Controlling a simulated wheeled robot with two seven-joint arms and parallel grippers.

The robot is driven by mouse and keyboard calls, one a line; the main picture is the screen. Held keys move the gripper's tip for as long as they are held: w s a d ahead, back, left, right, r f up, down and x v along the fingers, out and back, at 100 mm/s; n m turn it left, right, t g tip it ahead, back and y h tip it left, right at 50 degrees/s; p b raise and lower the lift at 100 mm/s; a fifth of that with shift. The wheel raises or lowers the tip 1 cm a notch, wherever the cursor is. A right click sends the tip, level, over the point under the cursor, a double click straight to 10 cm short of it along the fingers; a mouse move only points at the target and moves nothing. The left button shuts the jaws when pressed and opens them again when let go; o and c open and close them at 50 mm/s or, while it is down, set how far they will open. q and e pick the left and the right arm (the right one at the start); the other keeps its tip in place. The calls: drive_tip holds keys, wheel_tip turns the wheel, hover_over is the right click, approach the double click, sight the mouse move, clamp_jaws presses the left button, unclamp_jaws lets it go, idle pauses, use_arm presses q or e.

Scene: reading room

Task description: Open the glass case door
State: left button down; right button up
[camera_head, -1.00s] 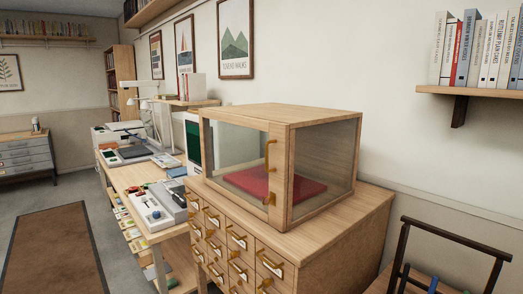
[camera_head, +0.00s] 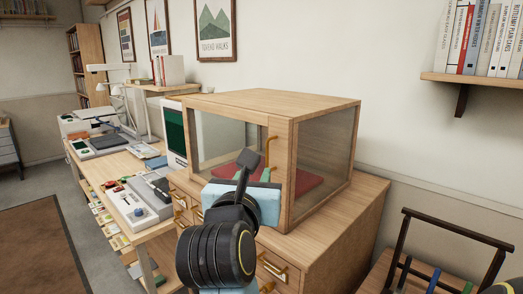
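The glass case (camera_head: 325,106) is a wooden-framed box with clear panes, standing on a wooden drawer cabinet (camera_head: 345,230). Its glass door (camera_head: 222,135) is at the front and looks shut, flush with the frame. A brass handle (camera_head: 268,150) is on the door's right upright; its lower part is hidden by my gripper. My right gripper (camera_head: 252,172) is in front of the door, just below and left of the handle's visible part. Its fingers look apart, with nothing seen between them. I cannot tell whether they touch the handle. My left gripper is not in view.
A red pad (camera_head: 308,178) lies inside the case. A desk (camera_head: 118,165) with devices stands to the left. A dark-framed cart or rack (camera_head: 445,225) is at the lower right, and a book shelf (camera_head: 480,82) is on the wall. Open floor with a brown rug (camera_head: 40,250) lies left.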

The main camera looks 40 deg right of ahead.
sight(267, 150)
drive_tip(key=p+x, duration=0.2)
drive_tip(key=x, duration=1.1)
drive_tip(key=shift+s+d, duration=0.1)
clamp_jaws()
